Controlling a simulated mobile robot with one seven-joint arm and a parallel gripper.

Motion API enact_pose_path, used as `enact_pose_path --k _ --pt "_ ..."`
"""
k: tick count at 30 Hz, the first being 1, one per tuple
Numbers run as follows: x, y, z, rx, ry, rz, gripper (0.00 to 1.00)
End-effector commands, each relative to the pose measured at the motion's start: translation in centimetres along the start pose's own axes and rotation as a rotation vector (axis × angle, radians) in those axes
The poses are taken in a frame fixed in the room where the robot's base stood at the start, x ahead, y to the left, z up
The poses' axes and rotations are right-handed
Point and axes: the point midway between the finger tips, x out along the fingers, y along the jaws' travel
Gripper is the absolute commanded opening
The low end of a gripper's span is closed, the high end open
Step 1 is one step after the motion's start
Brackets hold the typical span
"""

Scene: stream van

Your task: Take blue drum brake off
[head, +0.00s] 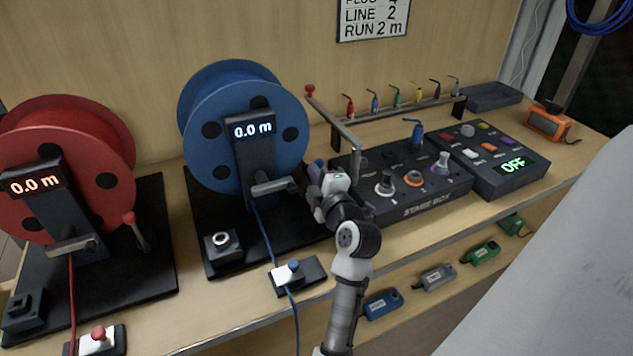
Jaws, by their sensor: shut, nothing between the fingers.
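The blue drum (207,120) stands upright on its black base (205,255), with a display on its front post (257,165) reading 0.0 m. A small blue knob (318,163) shows at the right of the drum, just behind my gripper; it looks like the end of the blue brake lever, whose shaft is mostly hidden. My gripper (314,190) is shut and empty, right beside this knob. I cannot tell whether it touches the lever. A blue cable runs down from the drum's post past a small box with a blue button (293,266).
The red drum (85,130) stands at left, with its red-knobbed lever (130,222) tilted. The stage box (420,208) is close right of my gripper. A grey bar with a red knob (310,90) rises behind. Bench room is free in front of the stage box.

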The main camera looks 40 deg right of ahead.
Motion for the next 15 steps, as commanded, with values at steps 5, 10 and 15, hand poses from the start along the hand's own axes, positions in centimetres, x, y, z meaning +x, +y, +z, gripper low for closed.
enact_pose_path --k 5,10,15 --pt "0.3 -0.4 1.3 0.030 -0.002 0.002 0.00" --pt "0.3 -0.3 2.5 0.029 -0.001 0.001 0.00" --pt "0.4 -0.1 3.4 0.030 -0.001 0.000 0.00"
